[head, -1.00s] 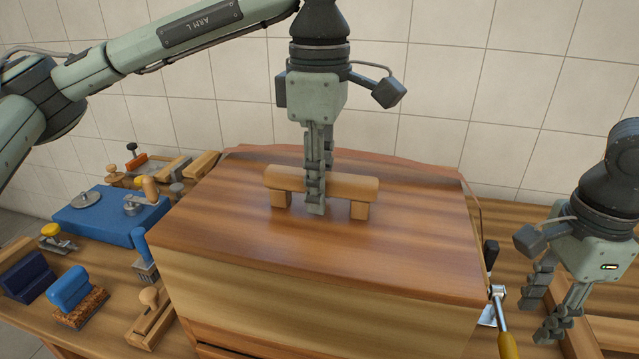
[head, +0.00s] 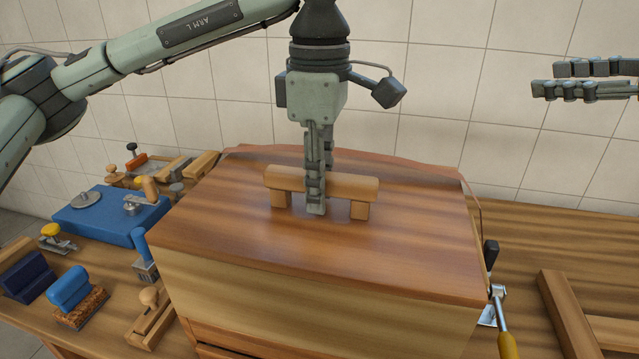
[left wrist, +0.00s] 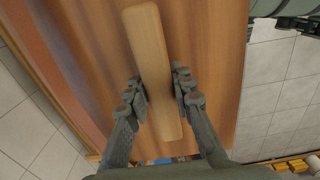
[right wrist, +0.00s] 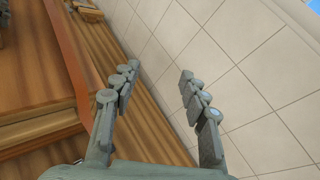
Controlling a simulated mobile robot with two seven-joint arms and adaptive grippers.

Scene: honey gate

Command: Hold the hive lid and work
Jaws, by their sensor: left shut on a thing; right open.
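The hive lid (head: 400,255) is a large wooden lid with a bar handle (head: 350,185) on its top, in the middle of the head view. My left gripper (head: 316,205) is shut on the handle from above. In the left wrist view the handle (left wrist: 148,60) lies between the left gripper's fingers (left wrist: 158,98).
Brushes, including a blue-handled one (head: 70,288), and a plane-like tool (head: 150,310) stand nearby. A yellow-handled tool (head: 508,345) is at the hive's right side. The table right of the hive (head: 540,230) has free room.

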